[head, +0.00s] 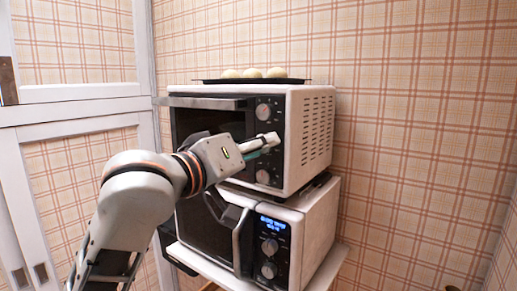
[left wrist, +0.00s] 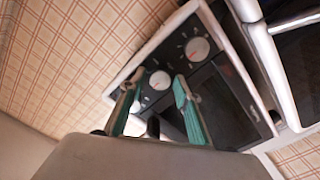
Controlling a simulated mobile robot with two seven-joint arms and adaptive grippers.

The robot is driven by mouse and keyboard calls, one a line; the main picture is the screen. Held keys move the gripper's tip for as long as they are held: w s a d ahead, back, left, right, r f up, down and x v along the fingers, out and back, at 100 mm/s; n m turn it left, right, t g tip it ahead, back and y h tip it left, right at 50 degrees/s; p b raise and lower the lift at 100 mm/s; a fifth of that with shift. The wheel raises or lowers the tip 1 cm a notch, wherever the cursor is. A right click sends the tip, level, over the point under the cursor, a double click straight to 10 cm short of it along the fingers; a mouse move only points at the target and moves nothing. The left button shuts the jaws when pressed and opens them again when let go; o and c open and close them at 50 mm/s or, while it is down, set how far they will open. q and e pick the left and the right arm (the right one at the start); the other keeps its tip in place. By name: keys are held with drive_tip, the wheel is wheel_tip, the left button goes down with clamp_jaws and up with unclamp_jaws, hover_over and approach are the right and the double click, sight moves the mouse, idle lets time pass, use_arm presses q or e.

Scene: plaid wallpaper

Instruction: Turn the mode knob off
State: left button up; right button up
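A white toaster oven (head: 311,130) carries a black control panel with several round pale knobs in a column. The upper knob (head: 264,112) and the lower knob (head: 263,176) show in the head view; the middle one is hidden behind my left gripper (head: 270,141). In the left wrist view, the lower knob (left wrist: 197,49) lies beyond the fingers and the middle knob (left wrist: 160,80) appears between the fingertips. My left gripper (left wrist: 157,88) is open, its teal fingers apart. I cannot tell whether they touch a knob. No readable label tells which is the mode knob. My right gripper is out of view.
A dark tray (head: 300,81) with pale round items rests on top of the oven. A microwave (head: 318,229) with a lit blue display, a handle and knobs stands directly below. A white cabinet (head: 75,112) is at the left. Plaid wall closes the right side.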

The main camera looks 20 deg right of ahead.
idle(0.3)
use_arm(q)
drive_tip(key=v, duration=1.2)
drive_tip(key=shift+d, duration=0.1)
